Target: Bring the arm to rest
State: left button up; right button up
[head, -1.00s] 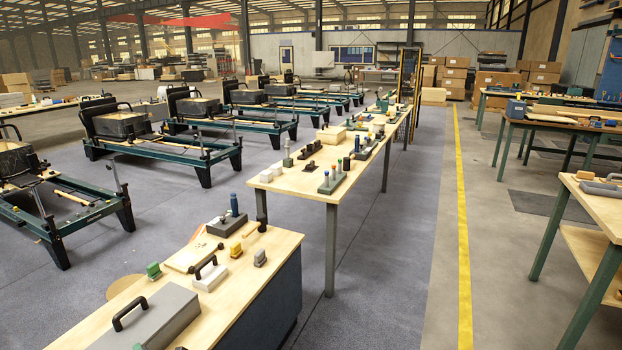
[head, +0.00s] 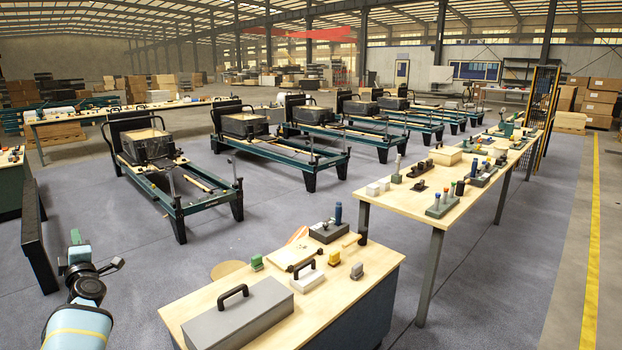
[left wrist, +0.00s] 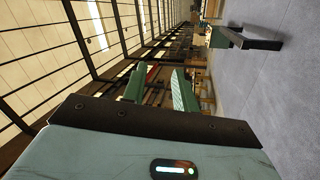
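My left gripper (head: 77,245) shows at the lower left of the head view, on my light blue arm. It is held up over the grey floor, left of the near workbench (head: 185,310) and apart from it. In the left wrist view my left gripper (left wrist: 160,84) has its two green fingers spread apart, with nothing between them. My right arm and gripper are not in view.
The near workbench carries a grey case (head: 238,312) with a black handle and several small items. A longer table (head: 410,208) stands behind it to the right. Reformers (head: 180,180) stand in rows beyond. A dark upright panel (head: 38,235) stands close behind the gripper.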

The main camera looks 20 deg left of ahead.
pick_arm(q)
jog(key=w+d+f+m+t+h, duration=0.25)
jog(key=d+m+h, duration=0.2)
jog(key=m, duration=0.25)
jog(key=w+d+f+m+t+h, duration=0.1)
jog(key=d+f+m+t+h, duration=0.25)
jog(key=d+m, duration=0.3)
jog(key=s+d+f+m+h, duration=0.3)
jog(key=d+f+m+h, duration=0.4)
jog(key=d+f+m, duration=0.7)
jog(key=s+d+f+m+g+h, duration=0.2)
jog(key=s+d+f, duration=0.3)
jog(key=s+d, duration=0.35)
jog(key=s+d+f+m+g+h, duration=0.2)
jog(key=s+d+f+m+g, duration=0.15)
jog(key=s+d, duration=0.55)
jog(key=s+d+f+m+g+h, duration=0.2)
jog(key=s+d+f, duration=0.45)
jog(key=d, duration=0.35)
jog(key=d+n, duration=0.5)
jog(key=d, duration=0.6)
jog(key=shift+s+d+r+n+t, duration=0.15)
jog(key=shift+s+r+n+t, duration=0.1)
jog(key=shift+r+n+t, duration=0.15)
jog(key=shift+f, duration=0.1)
